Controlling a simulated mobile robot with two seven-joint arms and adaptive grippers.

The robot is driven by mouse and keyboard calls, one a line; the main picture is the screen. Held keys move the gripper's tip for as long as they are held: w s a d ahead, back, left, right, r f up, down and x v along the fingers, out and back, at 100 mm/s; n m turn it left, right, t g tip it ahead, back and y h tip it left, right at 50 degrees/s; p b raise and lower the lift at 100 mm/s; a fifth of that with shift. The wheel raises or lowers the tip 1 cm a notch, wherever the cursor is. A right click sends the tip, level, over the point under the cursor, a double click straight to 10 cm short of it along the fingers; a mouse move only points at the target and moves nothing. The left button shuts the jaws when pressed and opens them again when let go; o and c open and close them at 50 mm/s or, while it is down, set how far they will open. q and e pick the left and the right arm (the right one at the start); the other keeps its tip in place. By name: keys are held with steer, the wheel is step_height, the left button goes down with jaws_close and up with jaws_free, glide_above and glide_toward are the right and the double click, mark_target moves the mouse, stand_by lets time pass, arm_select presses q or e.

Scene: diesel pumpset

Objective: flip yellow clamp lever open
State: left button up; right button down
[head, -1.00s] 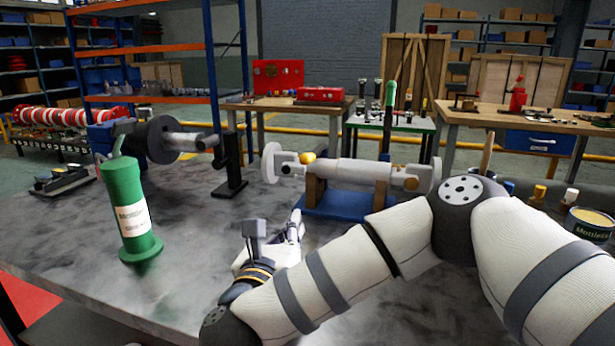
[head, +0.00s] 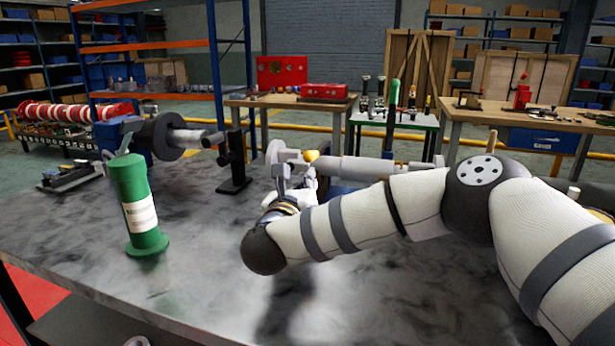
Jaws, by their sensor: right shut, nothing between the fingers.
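A yellow rounded piece (head: 311,156), which looks like the end of the yellow clamp lever, shows at the left end of a grey shaft assembly (head: 360,169) on the bench. The lever's lower part and pivot cannot be made out. My right gripper (head: 294,180) is just below and left of the yellow piece, in front of the shaft's left flange. It is shut and empty. I cannot tell whether it touches the lever. My left gripper is not in view.
A green labelled cylinder (head: 135,205) stands on the dark mottled bench (head: 205,260) at the left. Behind it are a dark disc on a shaft (head: 158,137) and a black stand (head: 234,165). The bench's middle front is clear.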

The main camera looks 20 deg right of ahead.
steer(key=shift+w+r, duration=0.15)
steer(key=shift+r, duration=0.25)
